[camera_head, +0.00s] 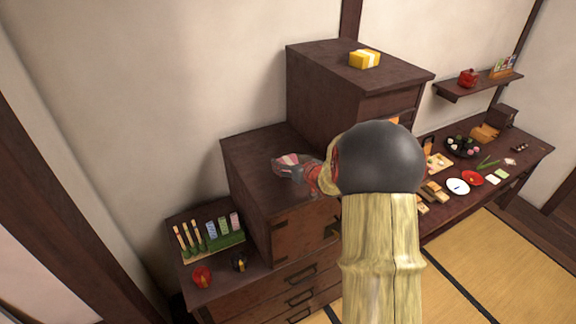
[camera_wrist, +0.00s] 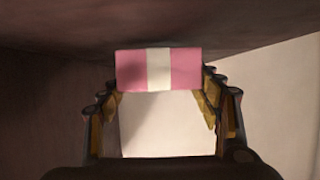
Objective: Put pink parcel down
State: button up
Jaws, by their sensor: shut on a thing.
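The pink parcel (camera_wrist: 131,70) has a white band around its middle and sits between the fingertips of my gripper (camera_wrist: 160,82) in the wrist view. My gripper is shut on it from both sides. In the head view my gripper (camera_head: 291,168) is over the top of the middle step of the dark wooden chest (camera_head: 253,160), with the parcel (camera_head: 287,160) partly hidden by the fingers. The parcel is close to the dark wood, but I cannot tell whether it touches.
A yellow parcel (camera_head: 365,59) lies on the taller step (camera_head: 310,58). A lower step at left holds a rack of sticks and cards (camera_head: 212,240) and a red item (camera_head: 201,276). A table with dishes (camera_head: 520,160) stands at right. The middle step's top looks otherwise clear.

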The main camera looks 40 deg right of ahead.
jog(key=shift+f, duration=0.45)
jog(key=shift+f, duration=0.1)
jog(key=o, duration=1.2)
